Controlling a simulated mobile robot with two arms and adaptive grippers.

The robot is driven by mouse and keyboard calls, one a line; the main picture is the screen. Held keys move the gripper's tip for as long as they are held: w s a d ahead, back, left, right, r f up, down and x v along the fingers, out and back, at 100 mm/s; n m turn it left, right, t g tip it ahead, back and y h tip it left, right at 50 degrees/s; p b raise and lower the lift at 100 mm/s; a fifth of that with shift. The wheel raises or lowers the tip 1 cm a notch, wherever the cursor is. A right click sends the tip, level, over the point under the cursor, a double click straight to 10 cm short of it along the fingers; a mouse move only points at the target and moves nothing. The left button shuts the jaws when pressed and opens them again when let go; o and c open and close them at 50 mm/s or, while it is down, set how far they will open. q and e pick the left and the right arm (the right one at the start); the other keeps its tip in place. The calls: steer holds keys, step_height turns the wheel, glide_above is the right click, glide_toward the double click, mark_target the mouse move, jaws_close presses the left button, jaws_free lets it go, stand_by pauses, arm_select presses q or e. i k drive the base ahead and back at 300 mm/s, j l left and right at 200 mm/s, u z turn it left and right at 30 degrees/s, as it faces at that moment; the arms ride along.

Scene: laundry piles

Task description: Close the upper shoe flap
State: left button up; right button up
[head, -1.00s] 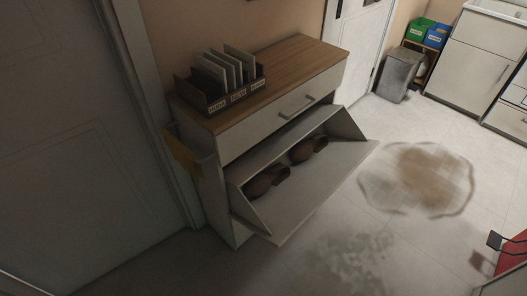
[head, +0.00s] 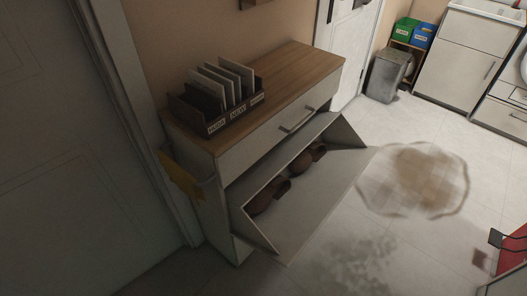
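The upper shoe flap (head: 325,196) of the white shoe cabinet (head: 207,195) is tilted wide open, leaning out to the right and toward me. Brown shoes (head: 262,200) lie inside it, with more brown shoes (head: 308,157) farther back. A drawer front (head: 262,139) with a bar handle (head: 297,120) is shut above the flap. The open flap hides most of the cabinet front below it. Neither of my grippers is in view, and nothing is seen touching the flap.
A file rack (head: 216,127) stands on the wooden cabinet top (head: 288,72). A yellow cloth-like item (head: 180,177) hangs at the cabinet's left side. A brown stain (head: 414,180) marks the open floor. A red object (head: 512,255) is at the right edge. A grey bin (head: 387,75) stands behind.

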mark_target(281, 233)
steer(key=i+j+z, duration=0.1)
steer(key=j, duration=0.2)
steer(key=i+j+z, duration=0.25)
steer(key=j, duration=0.35)
steer(key=k+j, duration=0.55)
steer(key=j, duration=0.15)
